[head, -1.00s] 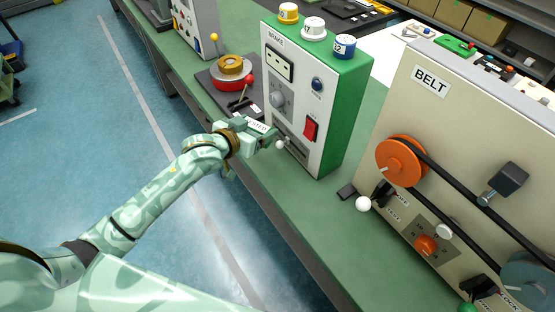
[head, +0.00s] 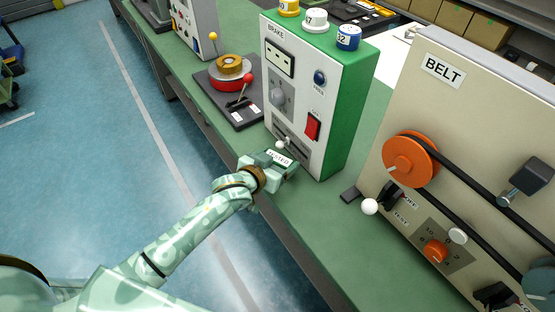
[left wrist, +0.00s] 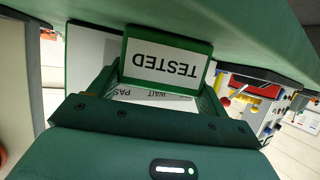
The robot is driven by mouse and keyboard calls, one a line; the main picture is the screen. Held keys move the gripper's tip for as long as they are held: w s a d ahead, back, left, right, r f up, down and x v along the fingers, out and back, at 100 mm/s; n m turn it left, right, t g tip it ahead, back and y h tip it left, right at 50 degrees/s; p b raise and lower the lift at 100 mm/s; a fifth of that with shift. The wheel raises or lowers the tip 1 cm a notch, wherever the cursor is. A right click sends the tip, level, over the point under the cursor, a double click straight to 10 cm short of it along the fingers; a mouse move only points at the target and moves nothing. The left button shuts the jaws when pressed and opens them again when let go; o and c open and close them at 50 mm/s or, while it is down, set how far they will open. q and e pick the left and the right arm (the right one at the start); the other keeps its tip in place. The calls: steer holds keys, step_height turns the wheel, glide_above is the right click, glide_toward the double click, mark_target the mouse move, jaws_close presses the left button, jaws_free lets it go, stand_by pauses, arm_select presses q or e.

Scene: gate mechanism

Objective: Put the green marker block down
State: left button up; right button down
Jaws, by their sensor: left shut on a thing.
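The green marker block (left wrist: 165,60) carries a white label reading TESTED, upside down in the left wrist view. My left gripper (left wrist: 160,85) is shut on it. In the head view my left gripper (head: 277,164) holds the block low in front of the BRAKE cabinet, near the front edge of the green bench (head: 300,205). The TESTED label shows on top of the gripper there. The block lies close to the green surface in the left wrist view; I cannot tell whether it touches. My right gripper is not in view.
The BRAKE cabinet (head: 303,105), with a red switch (head: 313,126) and a white-knobbed lever (head: 281,144), stands behind the gripper. The BELT panel (head: 455,120) stands to the right, with a white-knobbed lever (head: 370,207). A red-knobbed lever (head: 249,78) stands left. Bench between is clear.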

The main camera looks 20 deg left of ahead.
arm_select(q)
steer(key=o, duration=1)
steer(key=shift+s+r, duration=0.15)
steer(key=p+v, duration=0.3)
steer(key=v, duration=0.8)
steer(key=shift+s, duration=0.3)
steer(key=shift+r, duration=0.1)
